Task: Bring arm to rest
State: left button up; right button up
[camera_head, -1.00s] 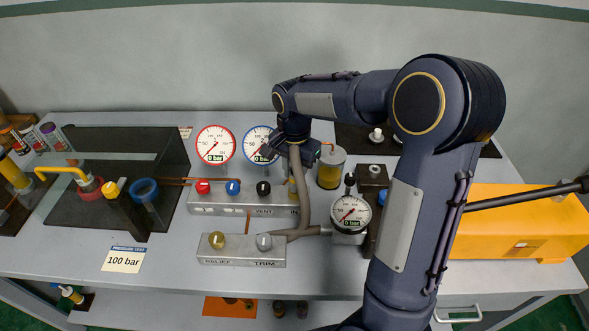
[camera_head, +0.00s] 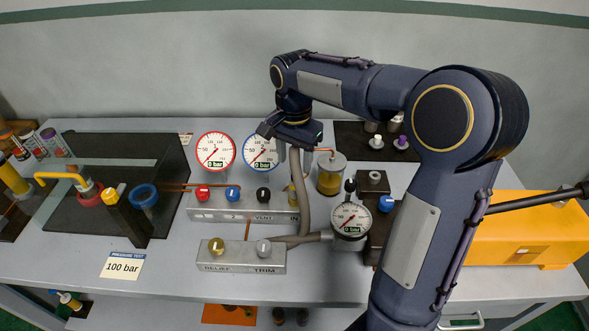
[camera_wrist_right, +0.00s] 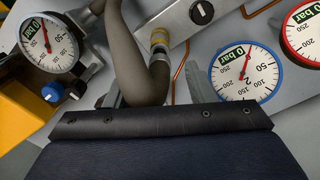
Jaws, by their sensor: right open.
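My right arm comes in from the lower right of the head view and bends over the bench. Its gripper (camera_head: 294,153) hangs pointing down above the gauge panel, by the blue-rimmed gauge (camera_head: 261,152). In the right wrist view the gripper's fingers (camera_wrist_right: 155,92) stand apart on either side of the grey hose (camera_wrist_right: 140,62). The gripper's dark body fills the bottom of that view. My left gripper does not show.
A red-rimmed gauge (camera_head: 216,151), a panel with red, blue and black knobs (camera_head: 272,214), a relief and trim block (camera_head: 240,262) and a smaller gauge (camera_head: 350,220) stand near the gripper. A yellow case (camera_head: 525,235) is at right. The air above the bench's left is free.

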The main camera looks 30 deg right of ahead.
jog(key=shift+r, duration=0.6)
jog(key=shift+s+r, duration=0.1)
jog(key=shift+s, duration=0.15)
jog(key=s+a+f+n+t+y, duration=0.1)
jog(key=s+a+n+t, duration=0.1)
jog(key=s, duration=0.5)
jog(key=s+a+f+n+t+y, duration=0.1)
jog(key=s+a+n+t, duration=0.1)
jog(key=s+n, duration=0.3)
jog(key=s+a+f+n+t+y, duration=0.1)
jog(key=s+a+n, duration=0.2)
jog(key=s, duration=0.6)
jog(key=shift+s+a+n+t+y, duration=0.15)
jog(key=shift+s+n+t+y, duration=0.15)
jog(key=shift+n+t+y, duration=0.1)
